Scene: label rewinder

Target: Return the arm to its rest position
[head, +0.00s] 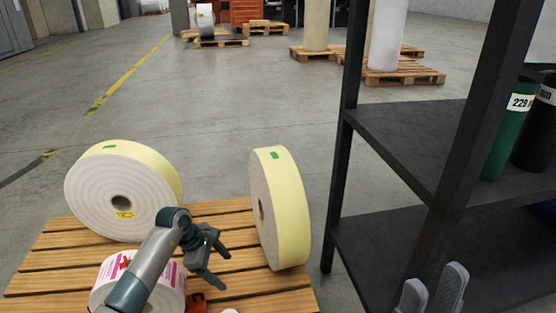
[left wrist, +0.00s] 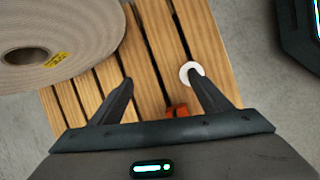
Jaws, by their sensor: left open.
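My left arm reaches in from the bottom left of the head view. Its left gripper (head: 222,269) is open and empty above the wooden pallet (head: 222,228), between the two big label rolls. In the left wrist view its fingers (left wrist: 160,78) are spread with bare slats between them. My right gripper (head: 433,289) shows only as two grey fingers at the bottom edge, apart, with nothing visible between them. Its arm is out of view.
A cream roll (head: 95,190) leans at the pallet's left; another roll (head: 291,210) stands at its right. A pink-printed roll (head: 103,285) is partly behind my arm. An orange-red item (head: 196,303) and white disc (left wrist: 190,72) lie nearby. A black shelf (head: 405,140) stands right.

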